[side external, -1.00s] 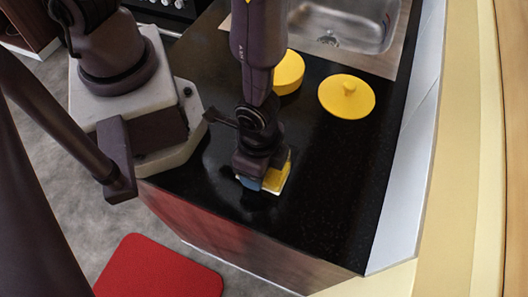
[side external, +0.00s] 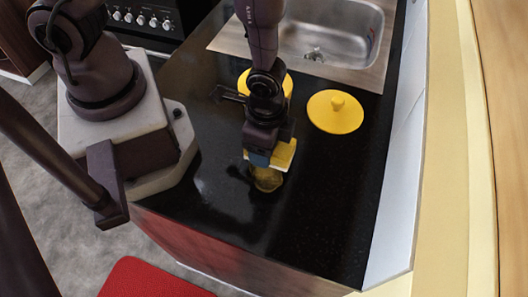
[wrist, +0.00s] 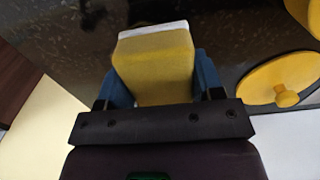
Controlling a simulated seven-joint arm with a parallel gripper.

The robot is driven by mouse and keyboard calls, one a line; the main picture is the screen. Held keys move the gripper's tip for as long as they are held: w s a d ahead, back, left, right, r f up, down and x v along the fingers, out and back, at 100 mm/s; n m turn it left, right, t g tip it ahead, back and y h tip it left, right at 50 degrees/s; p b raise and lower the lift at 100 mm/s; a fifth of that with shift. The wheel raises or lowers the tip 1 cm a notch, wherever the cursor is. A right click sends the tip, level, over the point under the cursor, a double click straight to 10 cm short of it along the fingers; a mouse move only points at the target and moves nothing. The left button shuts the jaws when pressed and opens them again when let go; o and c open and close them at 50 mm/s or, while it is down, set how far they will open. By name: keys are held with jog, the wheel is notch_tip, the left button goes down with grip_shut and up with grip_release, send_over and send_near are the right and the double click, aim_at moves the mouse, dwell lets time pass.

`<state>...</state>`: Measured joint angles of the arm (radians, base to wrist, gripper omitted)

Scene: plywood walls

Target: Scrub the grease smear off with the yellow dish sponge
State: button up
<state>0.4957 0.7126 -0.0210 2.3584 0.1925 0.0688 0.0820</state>
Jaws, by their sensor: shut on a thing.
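The yellow dish sponge (side external: 284,153) has a pale layer on its far side in the wrist view (wrist: 155,65). My gripper (side external: 268,157) is shut on it, with a blue finger on each side. The grease smear (side external: 267,180) is a brownish-yellow patch on the black countertop, just in front of the sponge in the side view. Part of the smear may be hidden behind the sponge and gripper. I cannot tell whether the sponge touches the counter. The smear is not clearly visible in the wrist view.
A yellow pot (side external: 286,84) stands behind my gripper, partly hidden by my arm. A yellow lid (side external: 335,112) with a knob lies to its right. A steel sink (side external: 330,35) is at the back. The black countertop (side external: 320,200) is clear at the front right.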

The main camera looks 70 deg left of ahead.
jog(key=shift+r, duration=2.8)
jog(key=shift+a, duration=0.1)
jog(key=shift+w+a, duration=0.2)
jog(key=shift+a, duration=0.15)
jog(key=a+n, duration=0.2)
jog(key=a, duration=0.2)
jog(key=w+a+n, duration=0.1)
jog(key=a+n, duration=0.2)
jog(key=a, duration=0.2)
jog(key=w+a+n, duration=0.1)
jog(key=a+n, duration=0.1)
jog(key=a, duration=0.3)
jog(key=shift+w+a, duration=0.2)
jog(key=s+a+n, duration=0.3)
jog(key=a+n, duration=0.3)
jog(key=a, duration=0.3)
jog(key=n, duration=0.5)
send_over(198, 75)
jog(key=shift+a+f, duration=0.1)
jog(key=shift+f, duration=3.9)
